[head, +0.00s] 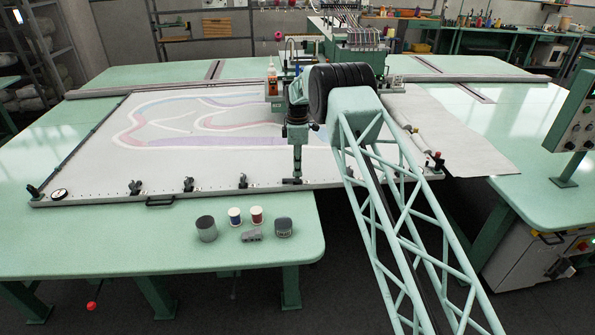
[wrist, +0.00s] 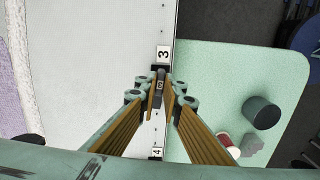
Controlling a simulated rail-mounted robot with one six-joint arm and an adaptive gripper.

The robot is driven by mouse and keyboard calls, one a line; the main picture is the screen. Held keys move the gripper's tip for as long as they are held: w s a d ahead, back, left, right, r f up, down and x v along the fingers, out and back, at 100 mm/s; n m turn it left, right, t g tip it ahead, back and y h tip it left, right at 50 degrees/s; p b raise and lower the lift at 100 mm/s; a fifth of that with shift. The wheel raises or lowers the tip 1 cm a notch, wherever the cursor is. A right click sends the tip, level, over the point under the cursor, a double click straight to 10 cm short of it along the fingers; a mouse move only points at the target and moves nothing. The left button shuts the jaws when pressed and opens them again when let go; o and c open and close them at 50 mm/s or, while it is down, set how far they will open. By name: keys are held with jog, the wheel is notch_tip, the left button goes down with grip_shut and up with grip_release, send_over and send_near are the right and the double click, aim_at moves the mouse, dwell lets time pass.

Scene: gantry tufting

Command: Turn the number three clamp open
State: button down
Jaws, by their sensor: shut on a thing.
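The number three clamp (wrist: 158,93) is a small dark lever on the edge of the white frame, beside a white label marked 3 (wrist: 163,54). My gripper (wrist: 161,86) has its fingers on both sides of the lever and is shut on it. In the head view my gripper (head: 293,178) points straight down at the front edge of the white frame (head: 215,188) and hides most of this clamp. From the wrist view the lever looks upright, but its exact angle is hard to tell.
Other dark clamps (head: 189,184) stand along the same edge to the left. A label marked 4 (wrist: 156,153) lies further along it. On the green table are a grey cup (head: 206,228), a blue spool (head: 235,216), a red spool (head: 257,215) and a dark-grey container (head: 283,227).

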jog(key=shift+n, duration=0.5)
jog(key=c, duration=2.8)
grip_release()
jog(key=shift+r, duration=0.2)
notch_tip(320, 180, up, 12)
jog(key=shift+f, duration=0.15)
